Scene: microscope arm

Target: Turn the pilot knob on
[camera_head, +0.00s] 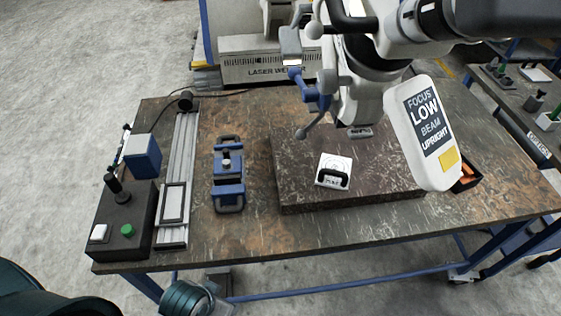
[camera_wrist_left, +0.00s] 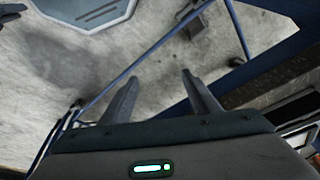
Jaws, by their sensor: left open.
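No part is clearly marked as the pilot knob. A black control box (camera_head: 124,222) at the table's left end carries a black upright knob or lever (camera_head: 116,188), a green round button (camera_head: 127,230) and a white square switch (camera_head: 99,233). A white plate (camera_head: 335,164) with a black handle and small, hard-to-read lettering lies on a dark slab in the middle. My left gripper (camera_wrist_left: 161,74) is open and empty in the left wrist view, with floor and blue table legs beyond its fingers. It is apart from the table's objects. My right gripper is not in view.
The worn table (camera_head: 255,238) also holds a blue clamp (camera_head: 228,175), a metal rail (camera_head: 178,165), a blue box (camera_head: 142,155) and the dark slab (camera_head: 300,180). A large microscope arm with a white labelled head (camera_head: 425,130) hangs over the right side.

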